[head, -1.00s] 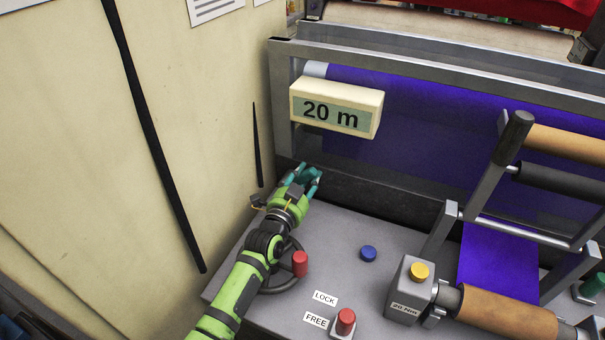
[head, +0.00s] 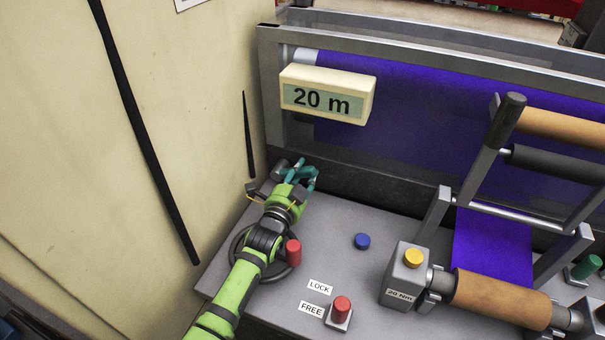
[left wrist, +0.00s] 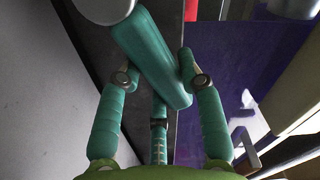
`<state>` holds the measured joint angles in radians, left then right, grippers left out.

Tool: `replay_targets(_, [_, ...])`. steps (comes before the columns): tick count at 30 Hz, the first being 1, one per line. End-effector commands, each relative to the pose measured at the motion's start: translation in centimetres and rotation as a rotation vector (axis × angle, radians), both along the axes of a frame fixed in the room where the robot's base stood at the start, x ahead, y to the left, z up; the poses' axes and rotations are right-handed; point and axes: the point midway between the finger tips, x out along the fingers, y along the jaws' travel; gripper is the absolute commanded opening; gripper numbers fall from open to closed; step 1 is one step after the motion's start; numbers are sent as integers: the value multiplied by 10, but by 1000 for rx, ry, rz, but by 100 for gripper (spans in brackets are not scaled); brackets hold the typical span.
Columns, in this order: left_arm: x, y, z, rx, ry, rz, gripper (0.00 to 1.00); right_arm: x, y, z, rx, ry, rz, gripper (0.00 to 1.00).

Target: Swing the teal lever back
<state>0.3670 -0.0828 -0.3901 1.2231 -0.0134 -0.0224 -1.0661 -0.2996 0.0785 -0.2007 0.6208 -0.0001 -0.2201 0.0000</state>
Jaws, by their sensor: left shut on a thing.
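The teal lever (left wrist: 150,55) is a thick teal bar between my fingers in the left wrist view. It runs from a pale round end at the top down to the right. My left gripper (left wrist: 157,80) has teal fingers on both sides of the lever and is shut on it. In the head view, my left gripper (head: 302,174) is at the back left of the grey bench, near the dark rail. There its fingers and the lever are hard to tell apart, and the fingers cover much of the lever. My right gripper is not in view.
Under my left forearm is a handwheel with a red knob (head: 293,252). The cream wall (head: 215,120) is close on the left.

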Motion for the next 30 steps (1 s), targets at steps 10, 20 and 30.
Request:
replay_targets(10, [0,0,0,-1,1,1,62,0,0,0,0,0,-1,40])
replay_targets(20, [-11,5,-2,0,2,0,62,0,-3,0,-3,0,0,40])
replay_targets(30, [-67,28,-2,1,2,1,62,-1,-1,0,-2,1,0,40])
